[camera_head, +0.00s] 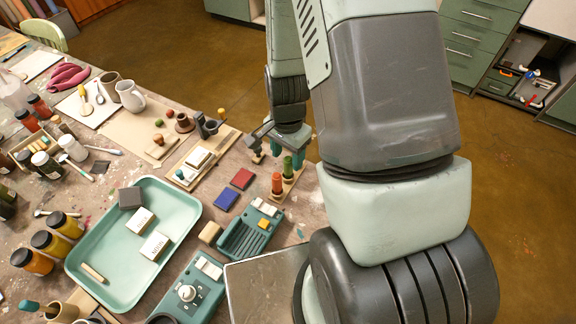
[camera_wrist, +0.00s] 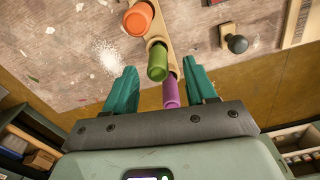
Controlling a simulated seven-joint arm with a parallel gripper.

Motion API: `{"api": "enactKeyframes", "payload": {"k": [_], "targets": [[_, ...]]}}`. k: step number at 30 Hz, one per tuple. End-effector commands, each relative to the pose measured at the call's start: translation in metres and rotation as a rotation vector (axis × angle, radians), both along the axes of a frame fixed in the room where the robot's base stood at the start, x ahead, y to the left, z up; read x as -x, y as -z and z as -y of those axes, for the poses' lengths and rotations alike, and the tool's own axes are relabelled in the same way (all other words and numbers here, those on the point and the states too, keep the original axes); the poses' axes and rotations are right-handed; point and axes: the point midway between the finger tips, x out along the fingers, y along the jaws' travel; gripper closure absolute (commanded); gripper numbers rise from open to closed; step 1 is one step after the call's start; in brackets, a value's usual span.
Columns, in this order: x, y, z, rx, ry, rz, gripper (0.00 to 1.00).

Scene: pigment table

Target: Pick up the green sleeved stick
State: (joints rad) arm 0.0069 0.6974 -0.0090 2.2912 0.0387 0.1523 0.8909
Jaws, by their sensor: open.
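The green sleeved stick (camera_wrist: 157,62) stands in a pale wooden holder (camera_wrist: 153,40) between an orange-sleeved stick (camera_wrist: 137,19) and a purple-sleeved one (camera_wrist: 171,93). In the head view the green stick (camera_head: 288,166) is upright just behind the orange one (camera_head: 277,183). My gripper (camera_wrist: 159,68) is open. In the wrist view its teal fingers lie to either side of the green and purple sticks, with nothing held. In the head view my gripper (camera_head: 287,146) is over the far end of the holder. I cannot tell its exact height over the sticks.
The orange and purple sticks stand close on both sides of the green one. A dark round knob on a wooden base (camera_wrist: 235,43) is to the right in the wrist view. The table edge is close by.

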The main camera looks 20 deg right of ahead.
Motion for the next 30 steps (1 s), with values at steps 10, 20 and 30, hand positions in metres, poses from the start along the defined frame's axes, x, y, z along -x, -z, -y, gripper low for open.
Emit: {"api": "enactKeyframes", "payload": {"k": [10,20,30], "targets": [[0.002,0.040,0.001,0.000,-0.002,-0.001,0.44],[0.002,0.040,0.001,0.000,-0.001,0.000,0.64],[0.002,0.039,0.001,0.000,-0.001,0.000,1.00]]}}
